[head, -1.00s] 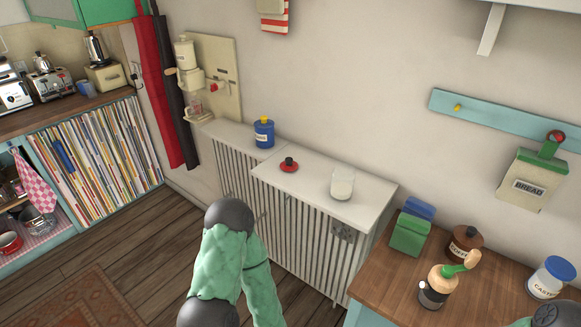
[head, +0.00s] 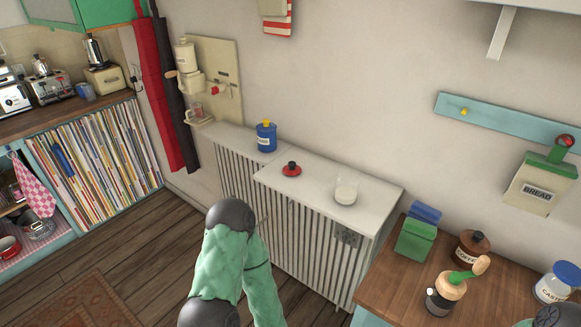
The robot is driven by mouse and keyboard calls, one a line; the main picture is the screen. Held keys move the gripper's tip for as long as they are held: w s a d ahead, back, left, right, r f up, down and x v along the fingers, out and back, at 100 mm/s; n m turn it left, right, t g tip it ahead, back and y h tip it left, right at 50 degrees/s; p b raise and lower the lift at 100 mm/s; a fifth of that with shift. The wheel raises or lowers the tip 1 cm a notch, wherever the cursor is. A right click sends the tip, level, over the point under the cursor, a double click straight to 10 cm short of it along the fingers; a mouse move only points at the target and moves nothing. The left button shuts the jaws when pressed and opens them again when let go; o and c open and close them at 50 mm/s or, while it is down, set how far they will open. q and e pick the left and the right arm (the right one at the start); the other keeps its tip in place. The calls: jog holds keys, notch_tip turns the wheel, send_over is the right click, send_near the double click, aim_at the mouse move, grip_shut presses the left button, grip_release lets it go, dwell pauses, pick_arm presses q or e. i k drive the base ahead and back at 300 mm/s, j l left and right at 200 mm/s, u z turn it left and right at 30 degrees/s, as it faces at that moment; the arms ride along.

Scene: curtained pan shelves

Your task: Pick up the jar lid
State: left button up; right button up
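A small red lid with a black knob (head: 291,169) lies on the white radiator shelf (head: 325,205). A glass jar with white contents (head: 346,191) stands to its right on the same shelf, with no lid seen on it. A blue canister with a yellow knob (head: 266,136) stands to the left, on the lower part of the shelf. A green-sleeved arm of mine rises in front of the radiator, below the lid.
A wooden counter (head: 390,287) at the lower right holds a green box (head: 415,241), a brown coffee canister (head: 472,246), a grinder (head: 446,294) and a white-and-blue canister (head: 556,283). A wall-mounted grinder (head: 187,60) and hanging red and black cloths are at the left.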

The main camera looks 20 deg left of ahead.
aim_at(292, 169)
jog(key=i+j, duration=0.15)
jog(key=j, duration=0.3)
jog(key=i+j+z, duration=0.15)
jog(key=j, duration=0.35)
jog(key=i+j, duration=0.1)
jog(key=j, duration=0.4)
jog(key=i+j+z, duration=0.15)
jog(key=j, duration=0.8)
jog(key=i+z, duration=0.05)
